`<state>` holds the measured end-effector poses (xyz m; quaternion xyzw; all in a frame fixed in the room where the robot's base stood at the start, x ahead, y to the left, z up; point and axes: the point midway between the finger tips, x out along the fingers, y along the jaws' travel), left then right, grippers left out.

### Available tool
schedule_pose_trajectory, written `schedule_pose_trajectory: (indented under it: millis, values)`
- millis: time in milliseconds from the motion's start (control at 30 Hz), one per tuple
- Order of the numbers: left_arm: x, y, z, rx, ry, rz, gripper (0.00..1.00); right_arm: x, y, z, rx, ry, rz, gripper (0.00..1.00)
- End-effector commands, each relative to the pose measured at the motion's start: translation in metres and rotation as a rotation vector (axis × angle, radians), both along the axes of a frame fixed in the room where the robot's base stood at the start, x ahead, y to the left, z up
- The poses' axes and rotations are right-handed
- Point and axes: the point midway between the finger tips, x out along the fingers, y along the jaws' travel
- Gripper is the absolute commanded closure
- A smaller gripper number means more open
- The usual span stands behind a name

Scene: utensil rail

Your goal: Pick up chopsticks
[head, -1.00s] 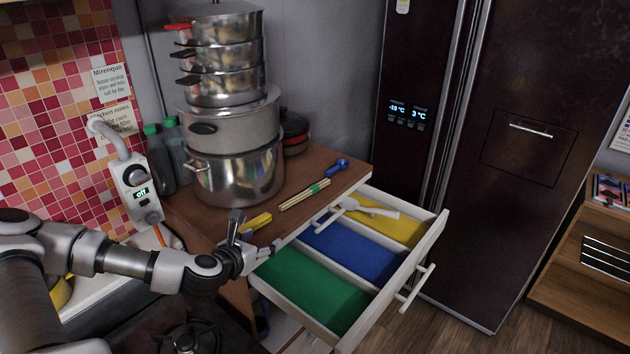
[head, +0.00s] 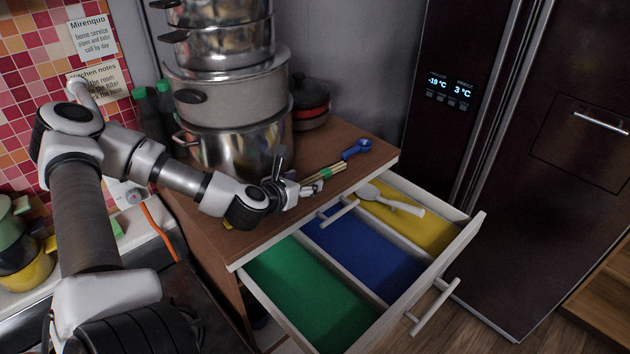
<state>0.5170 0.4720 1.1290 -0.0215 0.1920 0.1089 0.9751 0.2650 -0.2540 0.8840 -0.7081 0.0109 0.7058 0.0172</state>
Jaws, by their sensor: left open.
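The chopsticks (head: 338,168), a light wooden bundle with a green band, lie on the brown countertop (head: 362,187) in front of the pots. Their left end is hidden behind my left gripper (head: 298,176). That gripper is open and is at the left end of the bundle, just above the counter. I cannot tell whether it touches them. My right gripper is not in view.
An open drawer (head: 437,266) has green, blue and yellow compartments; a pale spoon (head: 391,203) lies in the yellow one. A blue utensil (head: 357,149) lies right of the chopsticks. Stacked steel pots (head: 231,100) stand close behind my arm.

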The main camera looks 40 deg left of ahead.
Motion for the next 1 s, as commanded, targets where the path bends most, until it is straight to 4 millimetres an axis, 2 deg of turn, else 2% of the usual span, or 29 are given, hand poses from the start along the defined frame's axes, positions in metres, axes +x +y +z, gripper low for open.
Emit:
schedule_pose_trajectory:
  millis: [67,300,567,633,767,800,1000]
  values:
    - [0.008,0.002,-0.007,0.010,0.002,-0.004,0.33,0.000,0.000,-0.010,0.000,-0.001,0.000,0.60]
    - [0.037,0.009,-0.016,0.006,0.003,-0.003,0.33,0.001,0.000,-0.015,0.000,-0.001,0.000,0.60]
    - [0.041,0.010,-0.016,0.000,-0.001,-0.001,0.33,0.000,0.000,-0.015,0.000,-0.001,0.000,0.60]
    - [0.041,0.010,-0.016,0.000,-0.001,-0.001,0.50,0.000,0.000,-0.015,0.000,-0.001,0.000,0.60]
    - [0.041,0.010,-0.016,0.000,-0.001,-0.001,0.96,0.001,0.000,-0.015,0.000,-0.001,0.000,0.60]
    - [0.041,0.010,-0.016,0.000,0.000,-0.001,1.00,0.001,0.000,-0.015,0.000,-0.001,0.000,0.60]
    - [0.041,0.010,-0.016,0.000,0.000,-0.001,1.00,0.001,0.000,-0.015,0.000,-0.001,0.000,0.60]
